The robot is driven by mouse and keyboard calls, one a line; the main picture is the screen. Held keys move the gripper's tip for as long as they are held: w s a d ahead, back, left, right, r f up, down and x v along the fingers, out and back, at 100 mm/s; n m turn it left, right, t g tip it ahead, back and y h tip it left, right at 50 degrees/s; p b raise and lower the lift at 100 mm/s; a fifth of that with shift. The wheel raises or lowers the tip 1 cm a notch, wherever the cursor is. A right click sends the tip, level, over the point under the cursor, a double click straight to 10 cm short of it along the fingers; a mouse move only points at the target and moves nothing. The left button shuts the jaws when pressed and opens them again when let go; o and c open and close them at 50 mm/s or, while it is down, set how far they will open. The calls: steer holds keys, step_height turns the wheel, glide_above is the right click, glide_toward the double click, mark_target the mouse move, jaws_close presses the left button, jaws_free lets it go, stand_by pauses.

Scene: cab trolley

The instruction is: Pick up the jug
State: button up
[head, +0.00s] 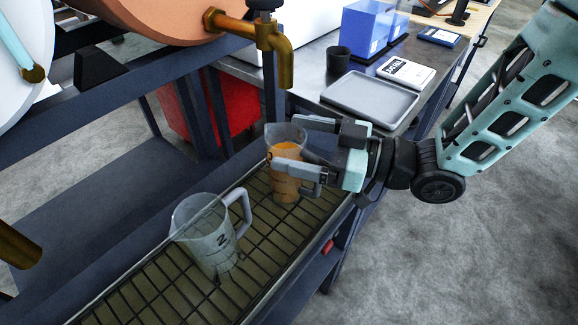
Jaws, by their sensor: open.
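A clear jug with orange liquid (286,183) stands upright on the wire rack (180,280), below a brass tap. My gripper (297,147) is open at this jug, coming from the right. One finger is at the jug's far side near the rim and the other crosses in front of its near side. I cannot tell whether either finger touches it.
The brass tap (284,62) hangs just above the orange-filled jug. A grey tray (370,98), a dark cup (338,60), a white labelled box (406,72) and blue bins (366,28) are on the bench behind. A red crate (228,100) sits below. Open floor lies at right.

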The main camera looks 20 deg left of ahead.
steer(key=shift+a, duration=0.1)
steer(key=shift+c, duration=0.4)
steer(key=c, duration=1.4)
steer(key=shift+r, duration=0.1)
steer(key=shift+c, duration=0.2)
